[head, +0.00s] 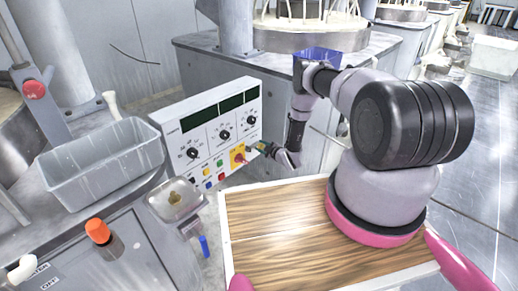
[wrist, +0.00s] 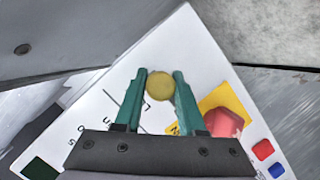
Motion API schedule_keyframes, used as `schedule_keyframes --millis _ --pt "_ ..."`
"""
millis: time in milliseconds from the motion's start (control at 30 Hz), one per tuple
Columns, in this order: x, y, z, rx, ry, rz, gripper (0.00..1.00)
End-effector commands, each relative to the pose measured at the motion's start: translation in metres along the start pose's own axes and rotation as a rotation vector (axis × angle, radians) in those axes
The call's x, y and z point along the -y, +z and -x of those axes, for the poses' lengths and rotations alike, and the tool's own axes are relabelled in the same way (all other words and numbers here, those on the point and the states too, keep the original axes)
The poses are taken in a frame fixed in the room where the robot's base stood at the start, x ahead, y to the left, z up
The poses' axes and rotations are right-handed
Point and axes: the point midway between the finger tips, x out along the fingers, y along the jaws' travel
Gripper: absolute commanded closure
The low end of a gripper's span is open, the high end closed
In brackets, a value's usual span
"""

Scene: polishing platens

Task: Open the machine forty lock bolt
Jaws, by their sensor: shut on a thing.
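A white control panel (head: 170,130) stands upright left of my arm in the head view; its white face also fills much of the wrist view (wrist: 105,95). In the wrist view a round, dull yellow knob (wrist: 159,85) sits between the green fingertips of my gripper (wrist: 160,76). My gripper is shut on this knob, with a finger on each side. Printed letters beside it are partly hidden by the fingers. I cannot read a machine number. In the head view my gripper (head: 257,148) is at the panel's right side and hides the knob.
A red knob on a yellow plate (head: 238,156) is close beside my gripper, also in the wrist view (wrist: 222,122). Red and blue buttons are near it. A grey bin (head: 100,160) and an orange-topped knob (head: 97,231) stand left. A wooden board (head: 270,235) lies below my arm.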

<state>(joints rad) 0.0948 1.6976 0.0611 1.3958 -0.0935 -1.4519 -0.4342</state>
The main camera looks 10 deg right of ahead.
Motion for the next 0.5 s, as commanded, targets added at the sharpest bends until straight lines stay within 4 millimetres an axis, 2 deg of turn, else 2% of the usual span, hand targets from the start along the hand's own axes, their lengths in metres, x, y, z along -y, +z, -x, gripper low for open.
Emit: schedule_keyframes --millis 67,100,133,167,500 --pt "-0.0029 0.0033 0.0003 0.007 0.004 0.001 1.00" --pt "-0.0031 0.0034 0.0003 0.007 0.005 0.001 0.46" --pt "-0.0032 0.0033 0.0002 0.007 0.005 0.001 0.34" --pt "-0.0032 0.0032 0.0002 0.007 0.005 0.001 0.31" --pt "-0.0022 0.0022 0.0025 0.005 0.003 0.001 0.31"
